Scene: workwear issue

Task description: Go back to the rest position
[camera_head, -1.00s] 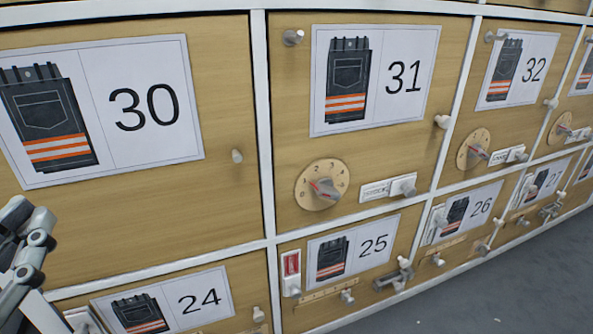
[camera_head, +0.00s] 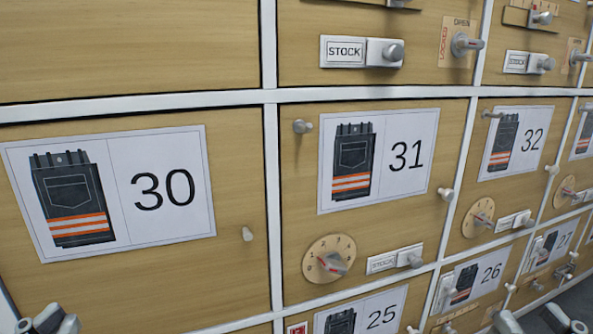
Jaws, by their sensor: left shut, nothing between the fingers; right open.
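My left gripper (camera_head: 46,322) shows only its tips at the bottom left edge, in front of the locker door numbered 30 (camera_head: 110,280). It is shut with nothing between its fingers. My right gripper (camera_head: 538,321) shows at the bottom right edge, in front of the lower lockers near number 26 (camera_head: 492,271). Its two fingers are apart and nothing is seen between them. Most of both grippers and the arms are cut off by the bottom edge.
A wall of wooden lockers in white frames fills the view. Door 31 (camera_head: 290,215) has a round dial (camera_head: 329,259) and a STOCK slider (camera_head: 395,259). Knobs stick out, such as the one on door 30 (camera_head: 247,234). Grey floor shows only at the lower right.

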